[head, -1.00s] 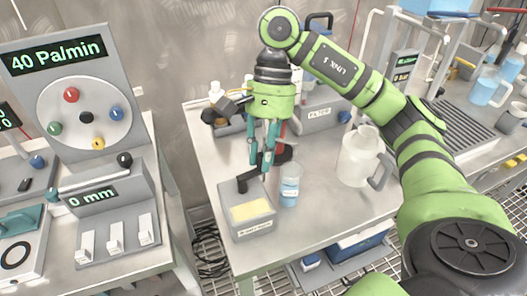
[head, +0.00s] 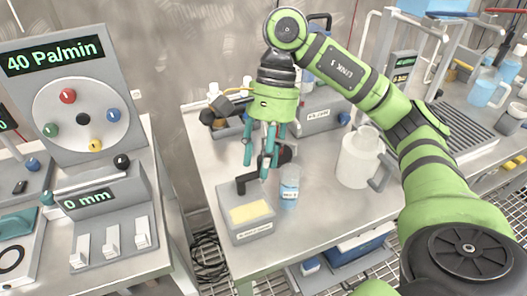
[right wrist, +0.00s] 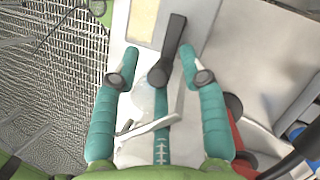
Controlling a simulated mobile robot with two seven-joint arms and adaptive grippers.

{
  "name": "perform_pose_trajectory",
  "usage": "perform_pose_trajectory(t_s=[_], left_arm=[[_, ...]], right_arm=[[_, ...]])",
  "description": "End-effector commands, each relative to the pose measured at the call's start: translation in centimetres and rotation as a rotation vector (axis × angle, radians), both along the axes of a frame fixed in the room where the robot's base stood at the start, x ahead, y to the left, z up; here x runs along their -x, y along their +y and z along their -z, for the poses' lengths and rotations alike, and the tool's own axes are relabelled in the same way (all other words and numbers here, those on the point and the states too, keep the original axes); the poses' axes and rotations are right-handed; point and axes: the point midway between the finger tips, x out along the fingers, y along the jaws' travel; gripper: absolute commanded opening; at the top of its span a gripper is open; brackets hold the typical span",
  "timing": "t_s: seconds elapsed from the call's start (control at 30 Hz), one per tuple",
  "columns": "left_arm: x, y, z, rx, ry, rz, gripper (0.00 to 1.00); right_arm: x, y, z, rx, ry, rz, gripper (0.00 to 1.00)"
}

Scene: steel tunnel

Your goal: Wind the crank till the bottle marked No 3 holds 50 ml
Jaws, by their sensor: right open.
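A grey crank box (head: 247,229) with a yellow panel stands on the middle table; its black crank (head: 247,184) sits on top. A clear bottle (head: 289,186) with blue liquid and a small label stands upright just right of it. The label and liquid level are too small to read surely. My right gripper (head: 257,170) is open, teal fingers pointing down above the crank. In the right wrist view the fingertips (right wrist: 160,52) stand on either side of the black crank (right wrist: 171,50), with gaps visible. My left gripper is not in view.
A clear jug (head: 358,160) stands right of the bottle. A grey box (head: 320,122) and small bottles stand behind. The table front is clear.

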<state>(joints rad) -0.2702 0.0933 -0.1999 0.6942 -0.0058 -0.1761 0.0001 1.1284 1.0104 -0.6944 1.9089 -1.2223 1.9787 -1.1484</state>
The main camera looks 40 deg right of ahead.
Motion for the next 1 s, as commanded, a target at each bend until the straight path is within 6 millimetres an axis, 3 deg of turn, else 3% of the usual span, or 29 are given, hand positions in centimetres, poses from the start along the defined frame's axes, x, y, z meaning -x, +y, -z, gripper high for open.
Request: perform_pose_trajectory(t_s=[0.17,0.6,1.0], left_arm=[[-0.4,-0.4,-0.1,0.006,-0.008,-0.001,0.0],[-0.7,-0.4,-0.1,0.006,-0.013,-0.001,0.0],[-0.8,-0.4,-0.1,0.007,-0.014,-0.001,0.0]], right_arm=[[-0.2,-0.3,-0.9,0.001,-0.002,0.001,0.43],[-1.4,-2.2,-6.4,0.002,-0.004,0.001,0.43],[-2.3,-3.4,-10.1,0.001,0.0,-0.002,0.43]])
